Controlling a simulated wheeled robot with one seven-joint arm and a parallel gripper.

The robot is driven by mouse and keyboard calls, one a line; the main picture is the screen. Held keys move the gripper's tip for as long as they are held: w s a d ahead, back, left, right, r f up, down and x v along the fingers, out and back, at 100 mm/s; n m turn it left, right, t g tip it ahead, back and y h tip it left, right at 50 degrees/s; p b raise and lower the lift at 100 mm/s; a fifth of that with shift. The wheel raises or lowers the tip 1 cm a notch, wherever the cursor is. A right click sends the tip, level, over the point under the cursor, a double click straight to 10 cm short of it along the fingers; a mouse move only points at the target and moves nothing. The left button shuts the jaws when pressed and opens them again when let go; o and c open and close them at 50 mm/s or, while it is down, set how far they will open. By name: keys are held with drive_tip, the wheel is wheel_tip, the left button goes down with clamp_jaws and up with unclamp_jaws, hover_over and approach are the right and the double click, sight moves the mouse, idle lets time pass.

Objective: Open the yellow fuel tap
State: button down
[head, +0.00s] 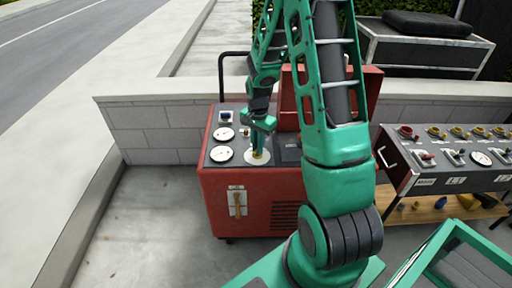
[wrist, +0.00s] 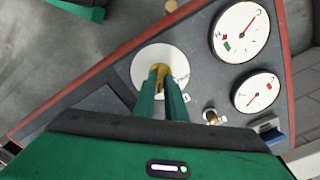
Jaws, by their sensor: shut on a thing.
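The yellow fuel tap (wrist: 159,71) stands on a round white plate (wrist: 143,62) on top of the red generator-like box (head: 254,186). In the wrist view my gripper (wrist: 163,84) is shut on the tap, with its two green fingers on either side of it. The fingers hide part of the tap, and its turn angle is hard to tell. In the head view my gripper (head: 259,151) points down at the white plate (head: 248,161), with a bit of yellow showing below it.
Two round gauges (wrist: 241,32) (wrist: 255,92) and a small brass fitting (wrist: 212,117) sit close to the tap. A raised red lid (head: 372,88) is behind. A dark panel with knobs (head: 444,150) stands at the right, and a low block wall (head: 160,128) runs behind.

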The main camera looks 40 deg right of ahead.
drive_tip(key=shift+w+a+m, duration=0.15)
drive_tip(key=shift+a+m, duration=0.15)
drive_tip(key=shift+m, duration=0.4)
drive_tip(key=c, duration=1.8)
unclamp_jaws()
drive_tip(key=shift+d, duration=0.15)
wheel_tip(320, 180, up, 11)
drive_tip(key=shift+f, duration=0.1)
